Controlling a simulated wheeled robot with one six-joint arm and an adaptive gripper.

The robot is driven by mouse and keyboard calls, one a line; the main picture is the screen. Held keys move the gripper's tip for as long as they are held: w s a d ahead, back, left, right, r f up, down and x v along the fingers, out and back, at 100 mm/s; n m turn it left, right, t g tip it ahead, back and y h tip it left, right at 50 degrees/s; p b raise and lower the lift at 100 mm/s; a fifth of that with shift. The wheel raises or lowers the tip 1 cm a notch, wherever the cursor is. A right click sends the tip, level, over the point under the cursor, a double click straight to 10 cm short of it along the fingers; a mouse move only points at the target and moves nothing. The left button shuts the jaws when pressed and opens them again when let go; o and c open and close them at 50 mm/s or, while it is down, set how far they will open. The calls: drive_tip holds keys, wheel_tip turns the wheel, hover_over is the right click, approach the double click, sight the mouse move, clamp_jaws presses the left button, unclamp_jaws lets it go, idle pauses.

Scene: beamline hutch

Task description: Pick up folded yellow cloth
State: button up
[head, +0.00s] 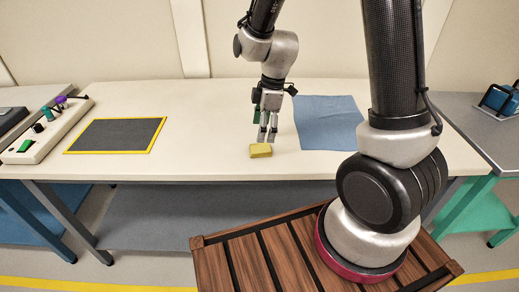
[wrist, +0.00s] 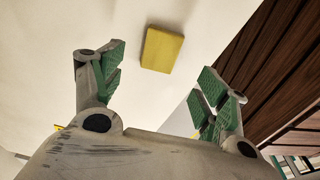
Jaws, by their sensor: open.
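The folded yellow cloth (head: 260,150) is a small flat block on the white table, near its front edge. My gripper (head: 268,138) is above and just behind the cloth in the head view, with its fingers pointing down. In the wrist view the cloth (wrist: 162,49) lies beyond the fingertips, between the lines of the two fingers. My gripper (wrist: 160,75) is open there, with green pads and nothing between them. The exact gap between the fingertips and the cloth is hard to tell.
The white table (head: 200,130) has a blue cloth (head: 328,122) at right and a yellow-edged dark mat (head: 116,135) at left. A control box (head: 45,133) stands at far left. A blue device (head: 498,100) is on the grey side table. The table is clear around the yellow cloth.

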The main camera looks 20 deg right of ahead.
sight(260, 147)
drive_tip(key=f, duration=0.6)
drive_tip(key=shift+w+a+f, duration=0.1)
drive_tip(key=shift+a+f, duration=0.3)
drive_tip(key=shift+c, duration=0.5)
drive_tip(key=c, duration=0.8)
